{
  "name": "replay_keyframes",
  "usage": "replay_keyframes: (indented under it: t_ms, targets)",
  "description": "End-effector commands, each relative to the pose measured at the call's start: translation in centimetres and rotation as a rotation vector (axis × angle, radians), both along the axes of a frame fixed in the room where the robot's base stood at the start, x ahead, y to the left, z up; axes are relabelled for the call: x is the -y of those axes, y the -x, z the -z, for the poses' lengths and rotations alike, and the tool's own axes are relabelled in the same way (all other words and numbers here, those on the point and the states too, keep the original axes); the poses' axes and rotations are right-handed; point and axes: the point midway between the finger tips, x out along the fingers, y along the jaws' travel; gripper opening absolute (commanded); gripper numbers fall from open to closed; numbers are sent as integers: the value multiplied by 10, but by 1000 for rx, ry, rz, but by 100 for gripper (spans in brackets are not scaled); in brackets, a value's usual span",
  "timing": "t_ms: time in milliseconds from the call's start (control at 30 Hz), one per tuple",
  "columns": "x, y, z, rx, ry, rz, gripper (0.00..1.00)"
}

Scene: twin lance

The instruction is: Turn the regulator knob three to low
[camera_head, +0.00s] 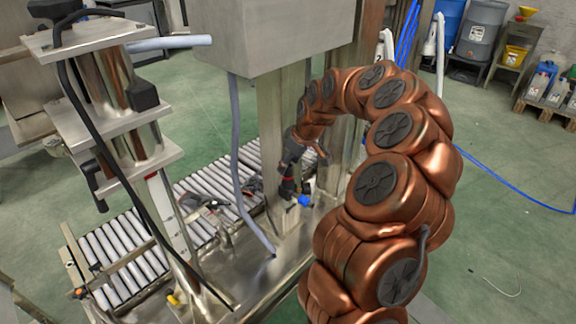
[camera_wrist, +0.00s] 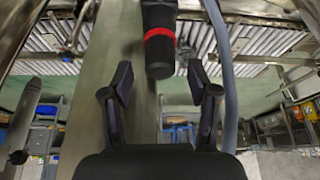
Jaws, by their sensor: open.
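My gripper (camera_wrist: 160,82) is open in the wrist view, its two dark fingers spread with nothing between the tips. A black cylindrical part with a red band (camera_wrist: 159,52), which looks like a regulator, hangs just beyond the fingertips, roughly centred between them and apart from them. In the head view my gripper (camera_head: 302,152) is at the end of my copper arm, close above the black and red regulator (camera_head: 287,187) by the steel column. A small blue part (camera_head: 304,201) sits beside it. No number or setting mark is legible, so I cannot tell which knob this is.
A steel column (camera_head: 284,110) stands right beside my gripper. A grey hose (camera_head: 236,150) hangs left of it. A roller conveyor (camera_head: 125,250) runs behind, and a steel stand with plates (camera_head: 110,120) is at left. Green floor (camera_head: 500,200) is open at right, with a blue cable.

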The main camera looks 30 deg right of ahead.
Motion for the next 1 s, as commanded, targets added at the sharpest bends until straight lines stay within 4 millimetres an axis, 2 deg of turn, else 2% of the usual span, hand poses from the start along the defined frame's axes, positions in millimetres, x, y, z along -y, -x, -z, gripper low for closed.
replay_keyframes:
  t_ms: [300,500,633,933,1000]
  targets:
    - [8,21,-56,5,2,2,60]
    - [11,32,-85,2,1,1,60]
    - [12,36,-92,0,1,-1,60]
    - [11,36,-93,0,-1,-1,58]
    - [6,37,-94,-2,-1,-6,58]
